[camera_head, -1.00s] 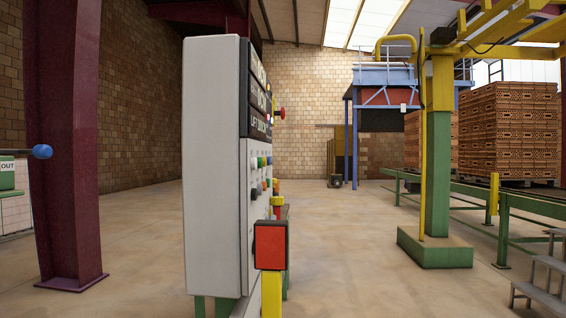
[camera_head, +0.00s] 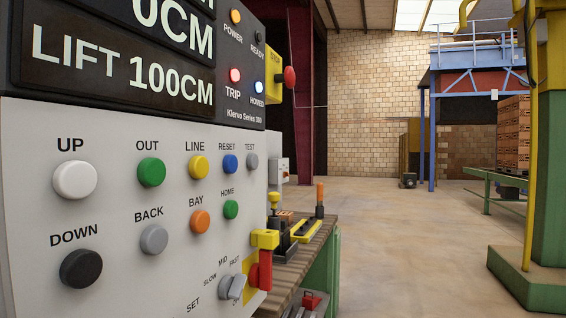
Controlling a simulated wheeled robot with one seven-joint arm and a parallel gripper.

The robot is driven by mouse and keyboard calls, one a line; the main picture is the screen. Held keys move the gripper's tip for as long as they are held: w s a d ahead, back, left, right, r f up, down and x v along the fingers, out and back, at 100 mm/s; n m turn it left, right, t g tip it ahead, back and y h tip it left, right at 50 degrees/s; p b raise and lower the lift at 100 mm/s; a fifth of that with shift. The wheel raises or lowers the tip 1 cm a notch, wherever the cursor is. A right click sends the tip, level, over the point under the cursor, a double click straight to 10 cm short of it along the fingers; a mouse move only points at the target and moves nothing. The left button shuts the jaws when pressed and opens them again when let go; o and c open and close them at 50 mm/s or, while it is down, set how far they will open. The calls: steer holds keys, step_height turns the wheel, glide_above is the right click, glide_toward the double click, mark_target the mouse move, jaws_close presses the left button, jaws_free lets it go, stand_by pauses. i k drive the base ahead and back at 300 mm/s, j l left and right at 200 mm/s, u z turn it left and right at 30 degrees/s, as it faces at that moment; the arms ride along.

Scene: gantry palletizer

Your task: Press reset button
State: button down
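The reset button (camera_head: 230,164) is a round blue push button under the word RESET on the light grey control panel (camera_head: 110,270). It sits between the yellow LINE button (camera_head: 198,167) and the grey TEST button (camera_head: 252,161). The green HOME button (camera_head: 231,209) is below it. Above, a red TRIP lamp (camera_head: 235,75) and a blue-white HOMED lamp (camera_head: 258,87) are lit, and the dark display (camera_head: 110,75) reads LIFT 100CM. Nothing covers the reset button. My gripper is not in view.
A red emergency-type knob (camera_head: 289,77) sticks out on a yellow box at the panel's right edge. A red handle (camera_head: 265,270) juts out lower down. A wooden-topped bench (camera_head: 300,262) stands just behind. Open concrete floor (camera_head: 400,250) lies to the right.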

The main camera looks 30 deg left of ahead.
mark_target(230, 162)
steer(key=i+u, duration=0.35)
steer(key=i+l+u, duration=0.1)
steer(key=u, duration=0.25)
steer(key=i+l+u, duration=0.35)
steer(key=u, duration=2.4)
